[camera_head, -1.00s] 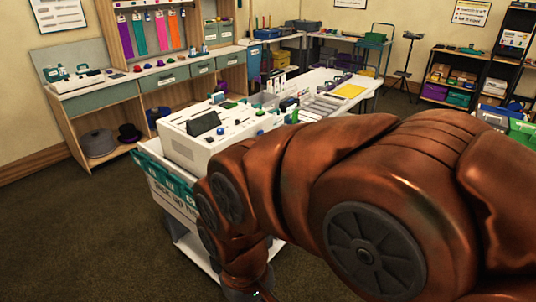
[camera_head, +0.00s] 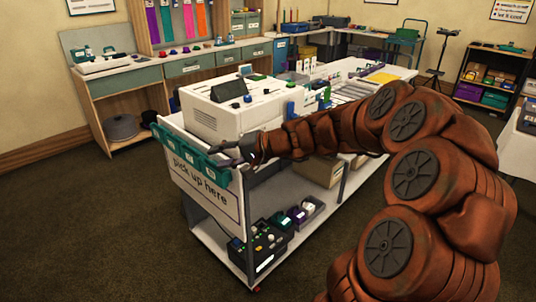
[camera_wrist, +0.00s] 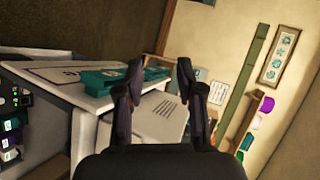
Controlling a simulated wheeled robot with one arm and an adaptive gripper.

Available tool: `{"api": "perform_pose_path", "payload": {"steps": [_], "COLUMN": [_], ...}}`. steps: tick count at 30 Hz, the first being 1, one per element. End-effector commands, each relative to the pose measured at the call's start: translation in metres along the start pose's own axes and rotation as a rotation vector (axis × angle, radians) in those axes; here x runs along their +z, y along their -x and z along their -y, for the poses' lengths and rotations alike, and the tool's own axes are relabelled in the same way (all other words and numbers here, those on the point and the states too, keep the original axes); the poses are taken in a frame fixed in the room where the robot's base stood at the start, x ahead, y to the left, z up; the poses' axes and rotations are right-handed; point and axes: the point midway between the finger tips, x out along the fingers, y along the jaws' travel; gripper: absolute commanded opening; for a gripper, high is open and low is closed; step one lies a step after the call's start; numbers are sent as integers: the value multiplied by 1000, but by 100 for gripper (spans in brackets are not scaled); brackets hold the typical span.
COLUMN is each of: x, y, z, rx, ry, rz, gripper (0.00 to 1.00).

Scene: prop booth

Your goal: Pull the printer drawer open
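The printer (camera_head: 250,107) is a white box with a dark tilted screen on top, standing on the white cart's upper shelf. Part of a pale vented casing, apparently the printer (camera_wrist: 160,122), shows between my fingers in the wrist view. I cannot make out the drawer's edge or handle; my arm hides part of the printer's lower side. My gripper (camera_head: 224,153) is at the cart's near end, low in front of the printer and close to the teal holders. In the wrist view my gripper (camera_wrist: 160,78) has its two dark fingers apart, with nothing held between them.
Teal holders (camera_head: 178,142) line the cart's end above a "pick up here" sign (camera_head: 203,181). A black device (camera_head: 260,244) and small boxes sit on the cart's lower shelf. A wooden cabinet (camera_head: 130,92) stands behind at left. The carpet at front left is clear.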

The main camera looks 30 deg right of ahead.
Motion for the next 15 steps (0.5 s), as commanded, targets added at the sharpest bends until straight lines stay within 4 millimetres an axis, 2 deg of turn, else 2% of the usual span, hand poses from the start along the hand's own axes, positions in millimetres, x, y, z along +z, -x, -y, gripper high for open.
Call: {"api": "perform_pose_path", "payload": {"steps": [1, 3, 6, 10, 12, 15], "x": [-33, -77, -127, -166, -177, -186], "y": [5, 21, 47, 74, 83, 87], "z": [-27, -48, -79, -111, -122, -127], "rx": [-35, -78, -124, -156, -164, -168], "ry": [-51, -105, -173, -233, -252, -262], "rz": [-75, -183, -312, -423, -459, -482], "gripper": [37, 37, 37, 37, 37, 37]}}
